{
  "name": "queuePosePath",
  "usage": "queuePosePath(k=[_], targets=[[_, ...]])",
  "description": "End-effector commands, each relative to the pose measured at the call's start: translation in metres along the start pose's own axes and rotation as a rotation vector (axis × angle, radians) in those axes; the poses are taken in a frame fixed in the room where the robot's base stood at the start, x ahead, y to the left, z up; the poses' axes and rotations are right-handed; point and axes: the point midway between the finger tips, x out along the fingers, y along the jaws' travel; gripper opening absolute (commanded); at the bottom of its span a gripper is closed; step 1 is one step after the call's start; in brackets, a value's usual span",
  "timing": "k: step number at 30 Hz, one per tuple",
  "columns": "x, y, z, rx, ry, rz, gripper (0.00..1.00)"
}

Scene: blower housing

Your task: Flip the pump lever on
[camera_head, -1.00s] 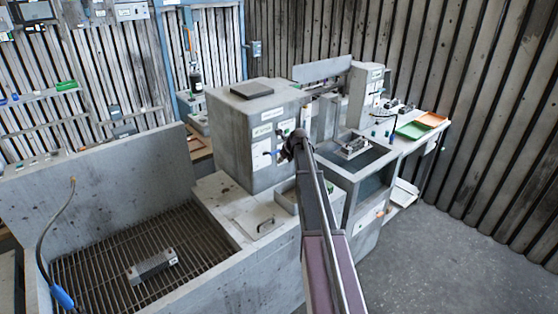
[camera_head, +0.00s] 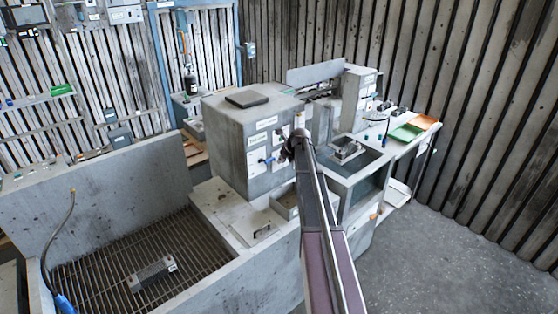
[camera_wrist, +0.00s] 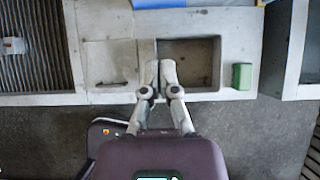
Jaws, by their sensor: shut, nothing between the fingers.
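A grey cabinet (camera_head: 225,140) with labelled switch panels stands mid-scene in the head view. A small blue handle (camera_head: 265,160) shows on its front face, to the left of my arm's end. It may be the pump lever; the labels are too small to read, and I cannot tell its position. My arm's end covers part of the panel on the right. My gripper shows in the wrist view (camera_wrist: 160,72), its fingers together and empty, above the front part of a shallow square basin (camera_wrist: 205,88). No lever shows clearly in the wrist view.
A grated sink (camera_head: 110,255) with a metal block (camera_head: 152,272) lies left. A flat panel with a dark handle (camera_wrist: 110,84) and a green box (camera_wrist: 242,76) flank the basin. A second tank with a metal part (camera_head: 347,151) stands right. Open floor (camera_head: 440,250) lies front right.

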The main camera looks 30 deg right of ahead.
Motion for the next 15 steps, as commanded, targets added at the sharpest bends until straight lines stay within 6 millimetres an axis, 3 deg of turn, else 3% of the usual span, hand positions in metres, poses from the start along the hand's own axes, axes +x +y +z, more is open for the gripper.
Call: queuePosePath(k=[6,15], targets=[[-0.021,0.001,0.006,0.000,0.000,0.001,0.00],[-0.030,0.001,0.008,-0.001,0.000,0.001,0.00]])
